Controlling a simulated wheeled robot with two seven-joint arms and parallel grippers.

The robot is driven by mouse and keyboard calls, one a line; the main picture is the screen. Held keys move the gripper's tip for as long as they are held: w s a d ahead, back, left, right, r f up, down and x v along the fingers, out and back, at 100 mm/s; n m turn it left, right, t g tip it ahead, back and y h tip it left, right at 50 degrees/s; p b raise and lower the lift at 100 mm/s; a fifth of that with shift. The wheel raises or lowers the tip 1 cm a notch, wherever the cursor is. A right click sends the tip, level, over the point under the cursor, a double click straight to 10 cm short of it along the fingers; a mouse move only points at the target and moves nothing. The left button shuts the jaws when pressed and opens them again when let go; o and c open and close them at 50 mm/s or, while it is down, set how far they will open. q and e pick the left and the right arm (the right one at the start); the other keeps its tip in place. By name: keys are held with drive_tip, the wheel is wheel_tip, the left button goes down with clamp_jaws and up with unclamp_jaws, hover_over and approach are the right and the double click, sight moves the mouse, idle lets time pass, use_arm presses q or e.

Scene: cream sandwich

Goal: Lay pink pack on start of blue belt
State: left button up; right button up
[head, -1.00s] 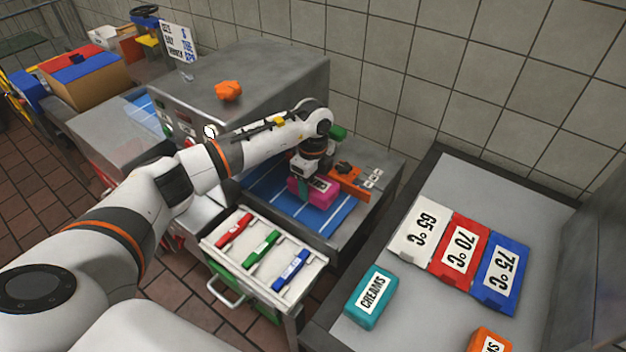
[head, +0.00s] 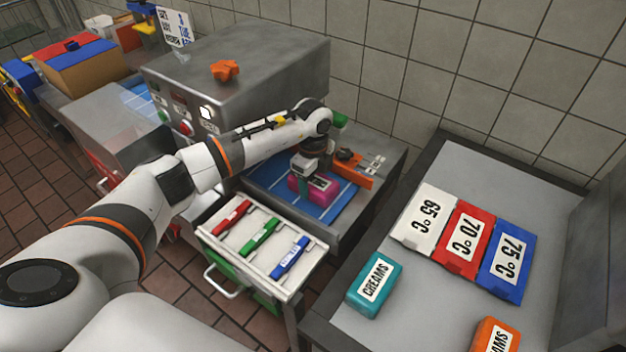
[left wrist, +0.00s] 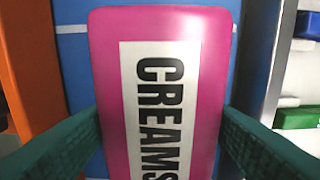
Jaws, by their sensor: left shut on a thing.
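The pink pack (head: 318,187) is at the blue belt (head: 277,190), in front of the grey machine. In the left wrist view the pink pack (left wrist: 213,60) fills the middle, its white CREAMS label facing the camera. My left gripper (head: 303,185) is shut on the pack, with green fingers (left wrist: 160,140) on both its sides. Blue belt (left wrist: 72,45) shows behind the pack. I cannot tell whether the pack's underside touches the belt. My right gripper is not in view.
An orange bar (head: 352,177) stands beside the belt's right end. A teal CREAMS pack (head: 373,285) and temperature cards (head: 463,240) lie on the right table (head: 400,318).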

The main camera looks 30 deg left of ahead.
use_arm(q)
drive_tip(key=o, duration=1.1)
drive_tip(key=shift+r, duration=0.1)
wheel_tip(320, 180, up, 12)
drive_tip(key=p, duration=0.9)
